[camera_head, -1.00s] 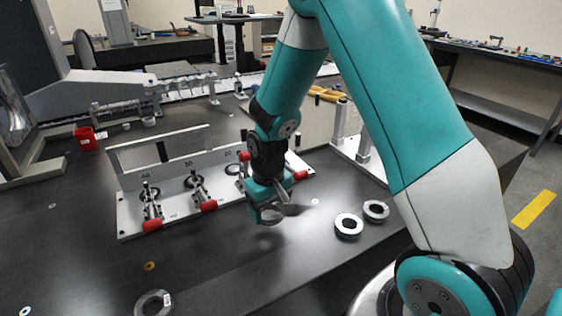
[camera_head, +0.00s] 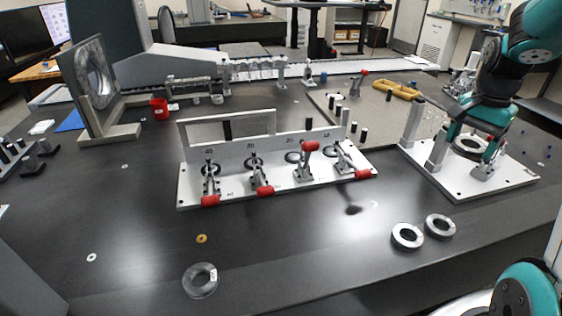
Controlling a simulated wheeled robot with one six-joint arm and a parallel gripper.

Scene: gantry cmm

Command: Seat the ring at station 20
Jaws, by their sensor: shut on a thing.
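My gripper (camera_head: 480,146) is at the right, low over a white plate with posts. It is shut on a grey ring (camera_head: 467,147), which is partly covered by the fingers; I cannot tell whether the ring touches the plate. The white clamp fixture (camera_head: 240,187) stands left of it across the table, well apart from my gripper. Its stations are labelled 40, 30, 20 and 10 from left to right. The other red handles lie low toward the front.
Two grey rings (camera_head: 407,236) (camera_head: 440,226) lie on the dark table in front of the post plate (camera_head: 513,180). Another ring (camera_head: 200,280) lies at the front left. A red cup (camera_head: 159,108) stands behind the fixture.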

